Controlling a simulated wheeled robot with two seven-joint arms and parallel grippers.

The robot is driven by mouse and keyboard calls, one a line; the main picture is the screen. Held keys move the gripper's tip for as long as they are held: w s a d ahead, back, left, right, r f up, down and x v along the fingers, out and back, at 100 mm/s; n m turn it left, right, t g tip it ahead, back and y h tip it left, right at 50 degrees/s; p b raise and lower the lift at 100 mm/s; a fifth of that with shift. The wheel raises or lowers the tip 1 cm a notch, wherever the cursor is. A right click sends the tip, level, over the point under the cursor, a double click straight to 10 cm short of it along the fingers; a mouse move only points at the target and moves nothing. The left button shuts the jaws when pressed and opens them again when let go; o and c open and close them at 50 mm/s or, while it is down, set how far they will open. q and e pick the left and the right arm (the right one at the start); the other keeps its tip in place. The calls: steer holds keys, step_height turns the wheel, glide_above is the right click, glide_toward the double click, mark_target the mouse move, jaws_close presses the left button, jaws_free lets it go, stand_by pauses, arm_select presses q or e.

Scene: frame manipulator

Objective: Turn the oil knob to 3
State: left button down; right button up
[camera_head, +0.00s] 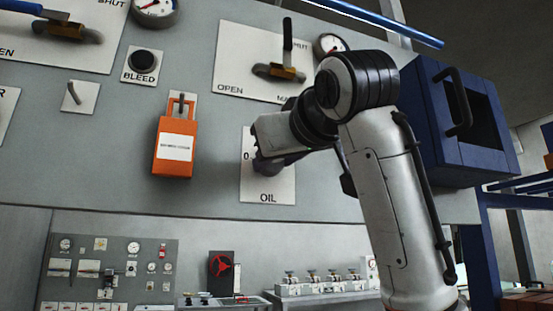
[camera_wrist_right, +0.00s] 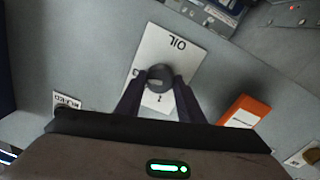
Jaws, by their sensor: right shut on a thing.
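The OIL plate (camera_head: 267,190) is a white label on the grey wall panel, with a "0" at its left edge in the head view. In the right wrist view the plate (camera_wrist_right: 178,47) appears upside down. The round dark grey oil knob (camera_wrist_right: 160,75) sits on it, between the two dark fingers of my right gripper (camera_wrist_right: 160,83). The fingers are shut on the knob from both sides. In the head view my right gripper (camera_head: 264,160) reaches the plate from the right and mostly hides the knob. The knob's setting cannot be read. My left gripper is not in view.
An orange padlock-like box (camera_head: 175,147) hangs left of the plate and also shows in the wrist view (camera_wrist_right: 241,112). Above are the OPEN plate with its lever (camera_head: 288,35), a gauge (camera_head: 330,44) and the BLEED button (camera_head: 142,62). A dark blue box (camera_head: 425,125) juts out at right.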

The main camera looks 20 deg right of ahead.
steer(key=o, duration=1.1)
steer(key=shift+c, duration=0.2)
arm_select(q)
steer(key=b, duration=0.1)
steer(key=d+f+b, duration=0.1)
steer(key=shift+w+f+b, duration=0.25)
steer(key=shift+b, duration=0.1)
arm_select(e)
steer(key=s, duration=1)
steer(key=shift+s, duration=0.15)
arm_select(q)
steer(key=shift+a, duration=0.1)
arm_select(e)
steer(key=shift+f, duration=0.1)
steer(key=shift+f, duration=0.1)
